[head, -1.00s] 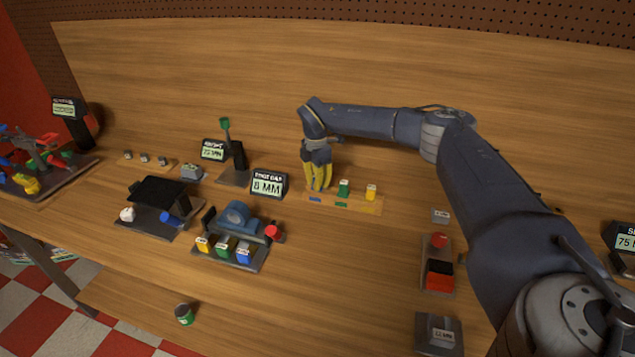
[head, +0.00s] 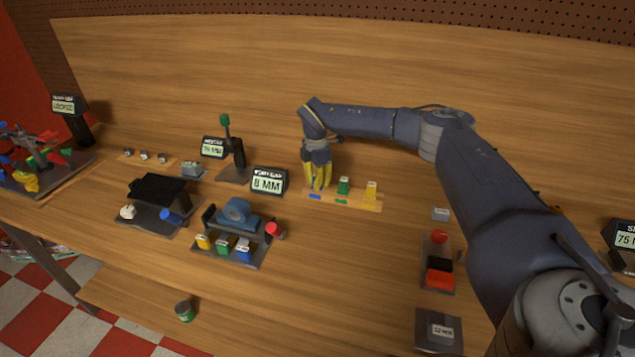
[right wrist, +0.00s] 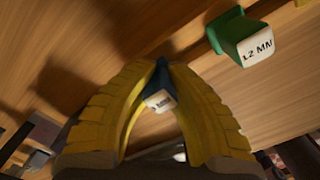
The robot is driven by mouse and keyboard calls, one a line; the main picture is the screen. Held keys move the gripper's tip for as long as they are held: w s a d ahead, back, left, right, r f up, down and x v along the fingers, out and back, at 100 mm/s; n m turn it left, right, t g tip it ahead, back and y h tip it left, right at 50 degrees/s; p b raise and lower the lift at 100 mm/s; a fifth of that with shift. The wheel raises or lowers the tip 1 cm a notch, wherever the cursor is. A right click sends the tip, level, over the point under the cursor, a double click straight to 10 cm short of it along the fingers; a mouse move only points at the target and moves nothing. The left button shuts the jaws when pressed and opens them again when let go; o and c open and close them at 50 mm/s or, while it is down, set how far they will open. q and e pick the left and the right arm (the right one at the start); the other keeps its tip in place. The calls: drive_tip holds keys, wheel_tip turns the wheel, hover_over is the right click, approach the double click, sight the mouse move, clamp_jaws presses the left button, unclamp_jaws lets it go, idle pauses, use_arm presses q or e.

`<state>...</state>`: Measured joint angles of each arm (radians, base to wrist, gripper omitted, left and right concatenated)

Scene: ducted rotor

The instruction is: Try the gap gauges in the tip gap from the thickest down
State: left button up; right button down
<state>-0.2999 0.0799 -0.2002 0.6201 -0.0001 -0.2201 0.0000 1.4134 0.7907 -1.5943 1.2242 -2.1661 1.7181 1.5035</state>
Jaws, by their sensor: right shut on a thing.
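My right gripper (head: 317,180) is at the left end of the wooden gauge rack (head: 350,204). In the right wrist view its yellow fingers (right wrist: 160,90) are shut on a dark blue gauge (right wrist: 161,82) with a white label. The label's number is too small to read, and the fingers hide this gauge in the head view. A green gauge (head: 344,186) stands on the rack to the right; its label reads 1.2 MM in the right wrist view (right wrist: 248,38). A yellow gauge (head: 371,190) stands farther right on the rack. My left gripper is out of view.
A display reading 8 MM (head: 268,181) stands left of the rack. A blue fixture (head: 236,213) with yellow, green and blue labelled blocks is in front of it. A many-coloured assembly (head: 35,160) is at far left. A red-and-black holder (head: 439,265) is at right. The bench middle is clear.

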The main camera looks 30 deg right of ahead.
idle(0.3)
drive_tip(key=c, duration=1.4)
unclamp_jaws()
drive_tip(key=shift+c, duration=0.2)
